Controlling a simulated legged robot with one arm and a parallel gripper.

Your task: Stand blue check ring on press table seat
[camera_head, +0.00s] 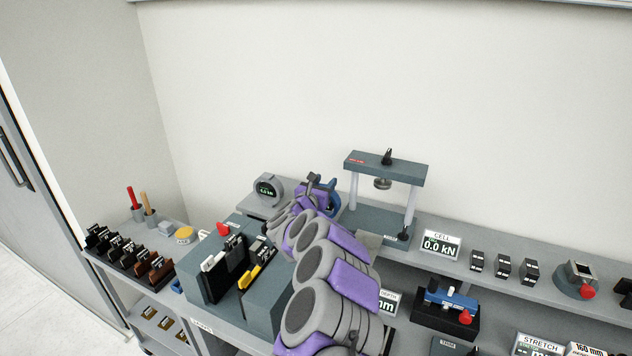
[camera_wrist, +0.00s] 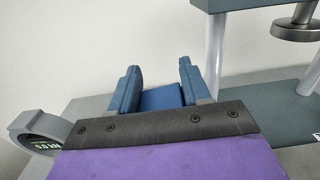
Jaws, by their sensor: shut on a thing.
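My gripper (camera_head: 322,186) is raised left of the press in the head view. In the wrist view my gripper (camera_wrist: 158,82) has its two fingers upright with a blue piece between them, which I take to be the blue check ring (camera_wrist: 160,98). Its full outline is hidden by the gripper. Blue also shows by the gripper in the head view (camera_head: 332,197). The press table (camera_head: 372,221) is a flat dark base between two pale columns, under a round platen (camera_head: 383,183). It also shows in the wrist view (camera_wrist: 262,110), right of the gripper. The ring is apart from the platen.
A round gauge (camera_head: 268,189) stands left of the gripper and shows in the wrist view (camera_wrist: 40,133). The press crossbeam (camera_head: 386,168) and columns stand close on the right. A small dark knob (camera_head: 404,233) is at the base's front corner. A CELL display (camera_head: 441,243) is farther right.

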